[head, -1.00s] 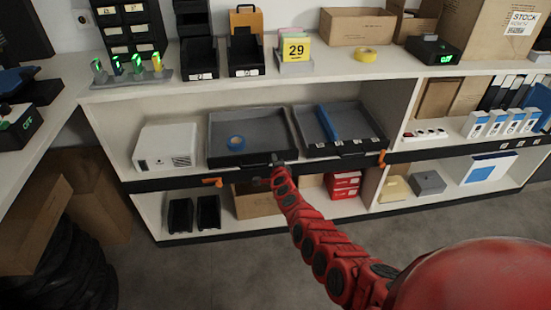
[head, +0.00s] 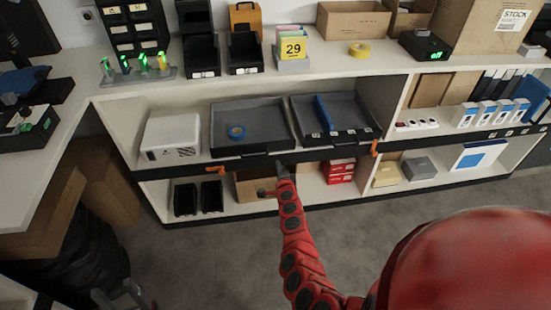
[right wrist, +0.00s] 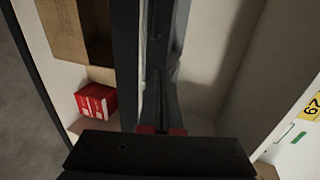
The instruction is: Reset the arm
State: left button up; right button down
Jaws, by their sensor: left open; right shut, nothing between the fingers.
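My right arm, red and segmented, reaches up from the bottom right in the head view. My right gripper (head: 279,168) is at its far end, in front of the dark shelf edge below the left grey tray (head: 262,107). Its fingers are shut with nothing visible between them. In the right wrist view its dark body fills the bottom centre, and whether it touches the shelf cannot be told. My left gripper (head: 127,296) shows at the bottom left of the head view, low over the floor, open and empty, partly cut off by the frame edge.
A red box (head: 338,170) stands on the lower shelf. Cardboard boxes (head: 108,185) stand at left. Grey floor (head: 215,255) is clear in front.

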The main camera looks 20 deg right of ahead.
jog(key=shift+s, duration=0.25)
